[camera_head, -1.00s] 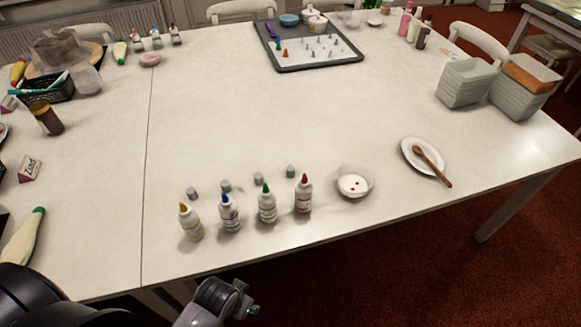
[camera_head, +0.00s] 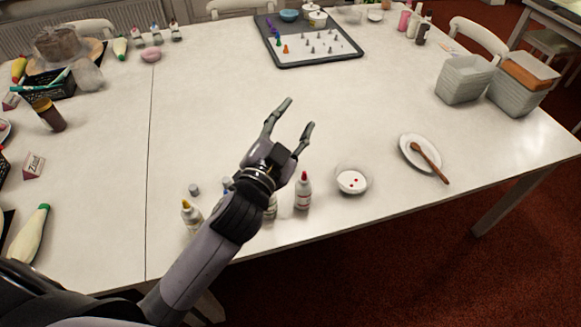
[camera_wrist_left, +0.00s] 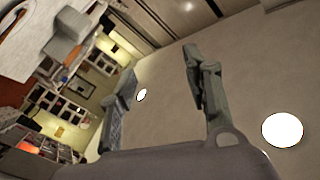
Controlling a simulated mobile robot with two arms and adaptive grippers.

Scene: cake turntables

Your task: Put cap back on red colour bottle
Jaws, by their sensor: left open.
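The red colour bottle (camera_head: 303,191), white with a red pointed tip, stands upright near the table's front edge. My left gripper (camera_head: 301,112) is open and empty, raised above the table, with its fingers pointing up and away in the head view. The left arm passes over the row of bottles, just left of the red one. One grey cap (camera_head: 194,190) shows on the table behind the yellow-tipped bottle (camera_head: 191,213). The other caps are hidden behind my arm. In the left wrist view the open fingers (camera_wrist_left: 163,85) face the ceiling and shelves. My right gripper is not seen.
A small white bowl (camera_head: 352,181) with red drops stands right of the red bottle. A plate (camera_head: 408,146) with a wooden spoon (camera_head: 429,163) lies further right. The blue- and green-tipped bottles are mostly covered by my arm. The table's middle is clear.

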